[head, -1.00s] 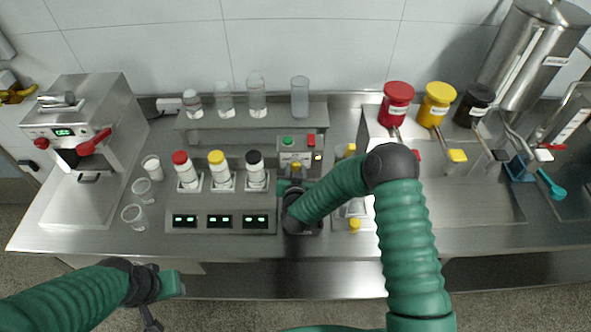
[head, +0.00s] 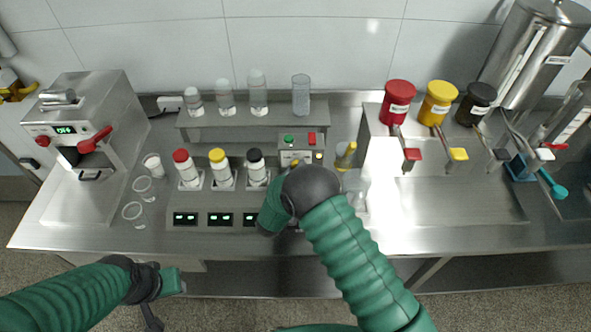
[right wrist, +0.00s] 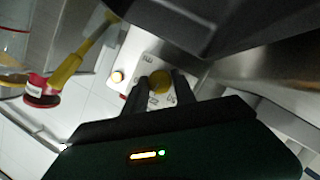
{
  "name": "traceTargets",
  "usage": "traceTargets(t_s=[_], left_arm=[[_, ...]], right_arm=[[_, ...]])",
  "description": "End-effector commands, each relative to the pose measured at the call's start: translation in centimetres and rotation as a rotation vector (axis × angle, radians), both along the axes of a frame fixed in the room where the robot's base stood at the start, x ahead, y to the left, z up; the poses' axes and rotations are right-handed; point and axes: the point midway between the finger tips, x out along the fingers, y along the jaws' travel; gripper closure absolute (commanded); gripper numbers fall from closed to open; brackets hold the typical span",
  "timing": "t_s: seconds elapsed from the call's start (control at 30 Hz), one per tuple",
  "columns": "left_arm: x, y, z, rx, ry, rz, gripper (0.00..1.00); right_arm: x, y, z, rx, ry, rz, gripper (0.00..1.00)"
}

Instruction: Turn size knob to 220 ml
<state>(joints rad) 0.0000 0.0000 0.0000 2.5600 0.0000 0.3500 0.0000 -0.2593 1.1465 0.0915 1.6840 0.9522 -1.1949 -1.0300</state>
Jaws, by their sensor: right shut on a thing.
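The size knob (right wrist: 160,82) is yellow and sits on a pale panel with printed marks around it, too blurred to read in the right wrist view. My right gripper (right wrist: 162,84) is shut on the knob, one dark finger on each side. In the head view the control box (head: 301,153), with a green and a red button, stands behind my right arm, which hides most of the gripper and the box's lower part. I cannot tell which mark the knob points to. My left gripper (head: 170,281) hangs in front of the table, away from everything; its jaws are unclear.
Red, yellow and black-capped bottles (head: 218,169) stand left of the box, above green displays (head: 220,219). A shelf (head: 240,123) with clear cups is behind. Dispensers with levers (head: 437,103) stand right; a sealing machine (head: 88,150) stands left. The right counter front is clear.

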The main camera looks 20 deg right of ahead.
Motion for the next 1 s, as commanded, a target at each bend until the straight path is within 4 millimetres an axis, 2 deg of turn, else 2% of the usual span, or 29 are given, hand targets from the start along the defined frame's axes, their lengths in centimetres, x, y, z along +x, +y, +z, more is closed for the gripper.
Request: traceTargets(t_s=[0.3, 0.73, 0.77, 0.9, 1.0], left_arm=[[0.01, 0.0, -0.29, 0.0, 0.0, 0.0, 0.64], [0.0, 0.0, -0.3, 0.0, 0.0, 0.0, 0.64], [0.0, 0.0, -0.3, 0.0, 0.0, 0.0, 0.64], [0.0, 0.0, -0.3, 0.0, 0.0, 0.0, 0.64], [0.0, 0.0, -0.3, 0.0, 0.0, 0.0, 0.64]], right_arm=[[-0.02, 0.26, -0.23, -0.08, 0.027, 0.004, 1.0], [-0.04, 0.28, -0.3, -0.087, 0.031, 0.005, 1.0], [-0.04, 0.28, -0.3, -0.087, 0.031, 0.005, 0.65], [-0.03, 0.22, -0.25, -0.087, 0.03, 0.005, 0.47], [-0.02, 0.18, -0.2, -0.088, 0.028, 0.003, 0.46]])
